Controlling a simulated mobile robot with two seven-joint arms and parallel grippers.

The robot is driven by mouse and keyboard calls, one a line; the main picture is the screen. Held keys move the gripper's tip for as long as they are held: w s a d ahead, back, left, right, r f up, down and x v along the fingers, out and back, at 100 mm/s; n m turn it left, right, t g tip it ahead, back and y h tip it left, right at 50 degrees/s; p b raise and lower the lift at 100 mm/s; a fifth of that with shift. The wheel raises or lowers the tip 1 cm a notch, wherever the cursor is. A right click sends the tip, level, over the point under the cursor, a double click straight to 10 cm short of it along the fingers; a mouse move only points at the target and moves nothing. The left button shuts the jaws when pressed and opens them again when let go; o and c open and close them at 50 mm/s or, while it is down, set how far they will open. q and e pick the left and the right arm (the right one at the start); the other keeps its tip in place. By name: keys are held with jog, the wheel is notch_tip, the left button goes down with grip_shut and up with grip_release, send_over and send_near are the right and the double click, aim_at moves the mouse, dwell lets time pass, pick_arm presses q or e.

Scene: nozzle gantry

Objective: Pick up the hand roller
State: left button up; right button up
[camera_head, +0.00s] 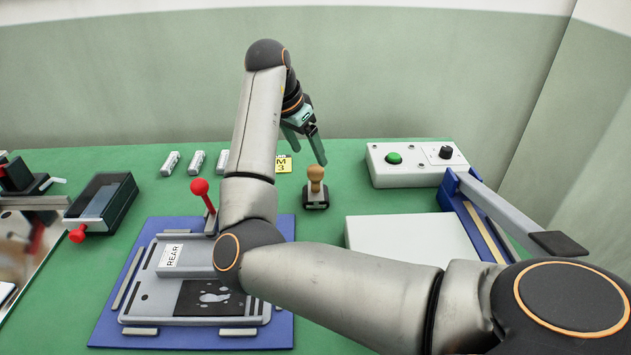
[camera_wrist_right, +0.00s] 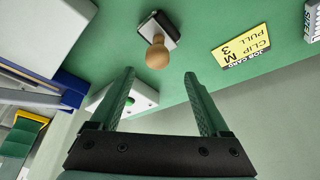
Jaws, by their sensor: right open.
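A small tool with a rounded wooden knob on a dark base (camera_head: 316,190) stands upright on the green table; it seems to be the hand roller, though no roller surface is clear. It also shows in the right wrist view (camera_wrist_right: 158,54), beyond the fingertips and roughly centred between them. My right gripper (camera_head: 319,148) is open and empty, above and behind the tool in the head view, apart from it. Its two green fingers (camera_wrist_right: 158,76) are spread in the right wrist view. My left gripper is not in view.
A yellow job card (camera_wrist_right: 240,45) lies near the tool. A grey control box (camera_head: 420,178) with a green button and a white block (camera_head: 410,237) are to the right. A blue mat (camera_head: 110,320) with a plate fixture lies left, partly behind my right arm.

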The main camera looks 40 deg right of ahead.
aim_at(315, 167)
jog(key=x, duration=0.6)
jog(key=shift+s+f, duration=0.25)
jog(key=shift+f, duration=0.05)
grip_shut()
dwell(0.4)
jog(key=shift+r, duration=0.1)
dwell(0.7)
